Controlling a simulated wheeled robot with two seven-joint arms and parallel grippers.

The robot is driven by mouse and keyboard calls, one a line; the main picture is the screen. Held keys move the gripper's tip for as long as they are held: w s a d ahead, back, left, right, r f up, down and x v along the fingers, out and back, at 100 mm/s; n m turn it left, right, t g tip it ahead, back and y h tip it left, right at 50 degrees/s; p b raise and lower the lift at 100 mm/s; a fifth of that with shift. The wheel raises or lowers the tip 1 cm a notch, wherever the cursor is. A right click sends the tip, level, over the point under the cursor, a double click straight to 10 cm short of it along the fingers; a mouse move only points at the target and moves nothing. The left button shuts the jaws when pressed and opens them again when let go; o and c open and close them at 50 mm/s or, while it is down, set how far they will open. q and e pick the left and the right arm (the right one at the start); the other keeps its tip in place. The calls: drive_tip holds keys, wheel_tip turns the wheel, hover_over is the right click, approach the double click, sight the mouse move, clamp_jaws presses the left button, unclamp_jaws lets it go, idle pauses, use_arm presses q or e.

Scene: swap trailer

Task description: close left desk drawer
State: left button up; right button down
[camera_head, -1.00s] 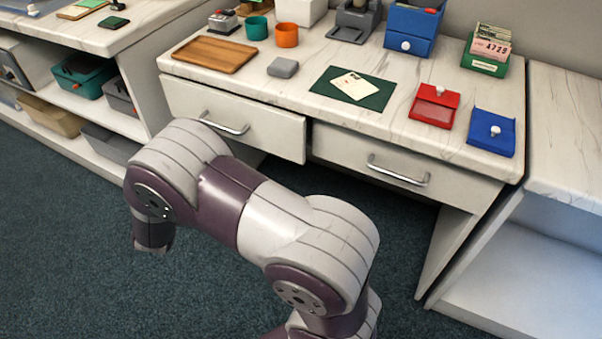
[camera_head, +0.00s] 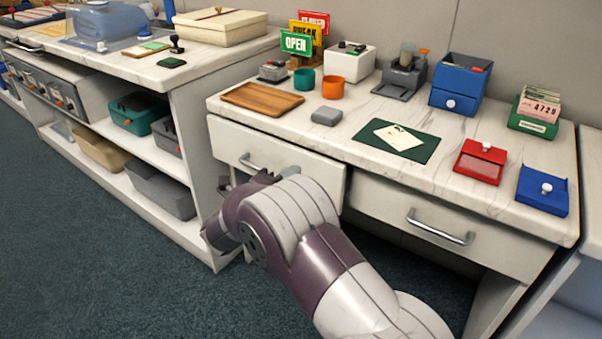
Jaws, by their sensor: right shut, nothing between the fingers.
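The left desk drawer (camera_head: 290,160) sticks out a little from under the white marbled desktop. Its front stands forward of the right drawer's front, and its right side edge shows. Its metal handle (camera_head: 262,165) is partly covered by my right arm. My right gripper (camera_head: 233,183) is at the drawer front, just below and left of the handle. It is shut and empty, and is largely hidden behind my wrist. I cannot tell whether it touches the drawer. My left gripper is out of view.
The right drawer (camera_head: 455,222) looks flush under the desk (camera_head: 345,130). A wooden tray (camera_head: 262,98), cups, a green mat (camera_head: 412,148) and red and blue boxes stand on top. An open shelf unit (camera_head: 190,85) with bins stands close at left. Carpet (camera_head: 90,260) in front is clear.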

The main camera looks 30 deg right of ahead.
sight(308, 158)
drive_tip(key=b+x, duration=0.1)
drive_tip(key=x, duration=0.3)
drive_tip(key=x, duration=0.4)
drive_tip(key=shift+w+d, duration=0.15)
drive_tip(key=shift+d, duration=0.2)
drive_tip(key=shift+r, duration=0.3)
drive_tip(key=shift+r, duration=0.1)
